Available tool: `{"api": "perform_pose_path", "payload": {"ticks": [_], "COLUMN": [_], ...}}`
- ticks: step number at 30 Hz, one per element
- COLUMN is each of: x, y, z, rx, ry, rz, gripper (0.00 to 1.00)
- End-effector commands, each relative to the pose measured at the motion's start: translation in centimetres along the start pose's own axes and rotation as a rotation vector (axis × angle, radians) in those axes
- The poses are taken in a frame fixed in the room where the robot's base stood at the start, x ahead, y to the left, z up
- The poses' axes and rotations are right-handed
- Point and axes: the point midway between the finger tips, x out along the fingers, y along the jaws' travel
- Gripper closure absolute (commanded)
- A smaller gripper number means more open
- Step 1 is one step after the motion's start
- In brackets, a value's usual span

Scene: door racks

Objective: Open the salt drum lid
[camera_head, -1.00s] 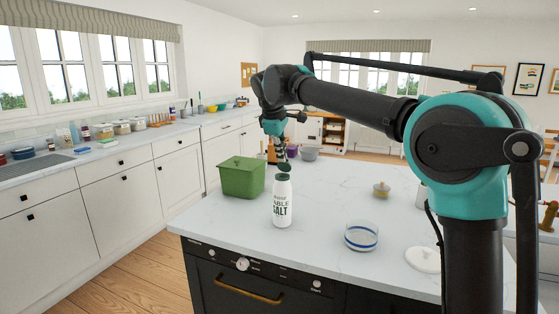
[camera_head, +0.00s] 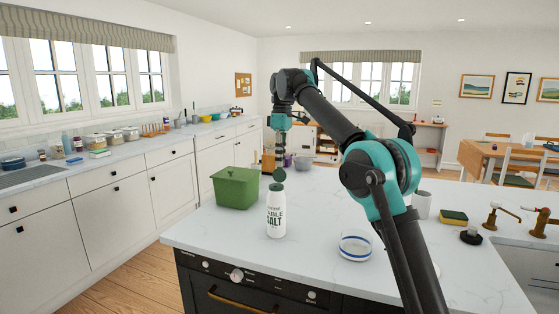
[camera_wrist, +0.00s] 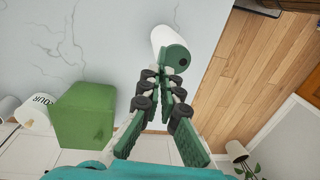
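In the head view my gripper (camera_head: 279,165) hangs above the drum.
A green lidded box (camera_head: 236,188) stands left of the drum. A sponge (camera_head: 453,217) and taps (camera_head: 497,213) are farther right. The marble island top (camera_head: 320,205) is clear between them.

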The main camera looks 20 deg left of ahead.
Motion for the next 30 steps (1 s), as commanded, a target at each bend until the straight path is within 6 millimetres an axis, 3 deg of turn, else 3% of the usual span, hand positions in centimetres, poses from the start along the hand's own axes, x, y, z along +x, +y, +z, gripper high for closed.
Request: {"api": "perform_pose_path", "payload": {"ticks": [14,20,30], "x": [0.14,0.1,0.04], "y": [0.13,0.11,0.02], "z": [-0.05,-0.04,-0.02], "rx": [0.0,0.0,0.0], "ry": [-0.001,-0.001,0.0], "rz": [-0.009,-0.009,-0.004], "gripper": [1.0,0.75,0.75]}}
